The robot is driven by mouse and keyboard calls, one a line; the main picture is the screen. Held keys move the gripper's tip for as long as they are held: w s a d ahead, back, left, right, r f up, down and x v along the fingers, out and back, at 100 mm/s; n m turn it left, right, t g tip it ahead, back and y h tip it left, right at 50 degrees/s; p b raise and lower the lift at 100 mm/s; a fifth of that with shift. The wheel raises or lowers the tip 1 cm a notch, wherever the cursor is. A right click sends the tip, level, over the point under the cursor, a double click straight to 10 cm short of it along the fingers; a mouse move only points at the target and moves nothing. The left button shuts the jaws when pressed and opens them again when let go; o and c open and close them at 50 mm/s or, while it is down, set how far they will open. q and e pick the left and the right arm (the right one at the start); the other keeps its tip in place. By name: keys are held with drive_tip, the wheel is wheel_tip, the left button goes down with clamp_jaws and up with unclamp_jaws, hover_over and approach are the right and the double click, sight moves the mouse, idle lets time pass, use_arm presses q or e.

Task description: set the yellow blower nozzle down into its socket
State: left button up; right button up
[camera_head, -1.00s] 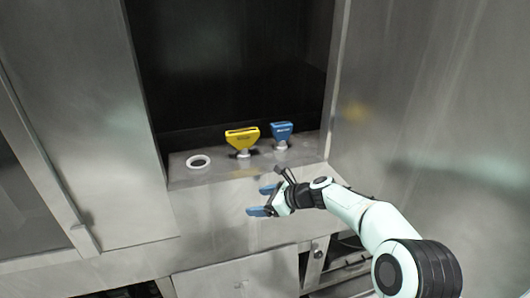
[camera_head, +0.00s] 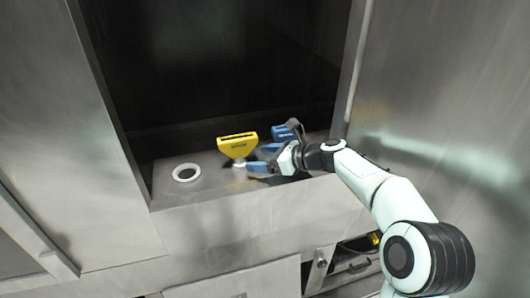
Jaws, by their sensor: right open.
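The yellow blower nozzle (camera_head: 237,144) stands upright on the steel ledge, its wide slotted end up and its narrow neck down. An empty white ring socket (camera_head: 186,172) lies in the ledge to its left. My right gripper (camera_head: 258,158) is open, its blue fingertips pointing left, close beside the nozzle's neck. I cannot tell whether a fingertip touches it. Nothing is held between the fingers. The bottom of the nozzle's neck is partly hidden by the fingertips. My left gripper is not in view.
A blue nozzle (camera_head: 284,131) stands behind my right gripper, its lower part hidden. The steel ledge (camera_head: 205,191) sits in front of a dark recess, with steel panels on the left (camera_head: 62,120) and right (camera_head: 450,90). The ledge around the ring is clear.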

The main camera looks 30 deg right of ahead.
sight(245, 150)
drive_tip(key=x, duration=0.7)
drive_tip(key=shift+s+a+p, duration=0.1)
drive_tip(key=shift+a+p, duration=0.05)
drive_tip(key=shift+p, duration=0.2)
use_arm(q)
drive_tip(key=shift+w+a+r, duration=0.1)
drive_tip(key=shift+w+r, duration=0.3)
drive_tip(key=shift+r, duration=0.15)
use_arm(e)
drive_tip(key=shift+r, duration=0.1)
clamp_jaws()
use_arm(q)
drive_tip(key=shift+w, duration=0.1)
use_arm(e)
drive_tip(key=shift+r, duration=0.1)
drive_tip(key=shift+r+p, duration=0.55)
drive_tip(key=shift+r, duration=0.9)
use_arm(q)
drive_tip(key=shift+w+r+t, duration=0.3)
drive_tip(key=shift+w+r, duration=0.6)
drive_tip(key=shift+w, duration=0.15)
